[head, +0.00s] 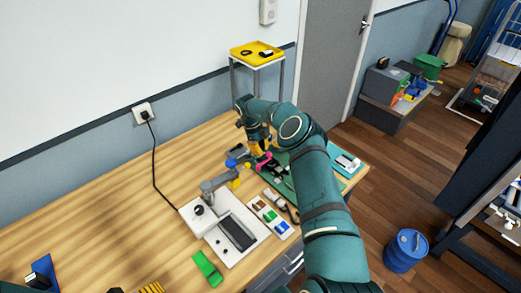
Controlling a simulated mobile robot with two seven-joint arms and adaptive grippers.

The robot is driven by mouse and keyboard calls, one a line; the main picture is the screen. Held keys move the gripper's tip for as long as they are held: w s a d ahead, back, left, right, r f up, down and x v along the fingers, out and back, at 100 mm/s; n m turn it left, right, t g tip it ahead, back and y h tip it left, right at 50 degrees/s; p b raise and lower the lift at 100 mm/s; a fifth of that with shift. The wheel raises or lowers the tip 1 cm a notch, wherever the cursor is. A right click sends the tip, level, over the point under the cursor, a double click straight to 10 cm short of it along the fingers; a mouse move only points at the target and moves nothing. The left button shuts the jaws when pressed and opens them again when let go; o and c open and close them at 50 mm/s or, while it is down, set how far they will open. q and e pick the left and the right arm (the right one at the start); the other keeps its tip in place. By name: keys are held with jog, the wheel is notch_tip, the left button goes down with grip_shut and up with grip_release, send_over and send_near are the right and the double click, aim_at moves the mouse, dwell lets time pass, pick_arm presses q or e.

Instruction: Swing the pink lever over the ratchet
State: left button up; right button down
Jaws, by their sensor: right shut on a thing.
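The pink lever (264,162) shows as a small pink piece at the left edge of the green board (328,182) on the wooden table. My right gripper (257,150) reaches down over it from above and is shut on it. The fingers and wrist cover part of the lever. The ratchet is too small and too covered to make out clearly.
A grey arm-like device with a blue joint (231,163) stands just left of my right gripper. A white box (240,257), a tray of coloured pieces (270,217) and a green block (207,268) lie nearer. The table's left part is mostly clear.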

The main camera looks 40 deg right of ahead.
jog(key=v, duration=1.2)
jog(key=shift+s+f, duration=0.1)
dwell(0.4)
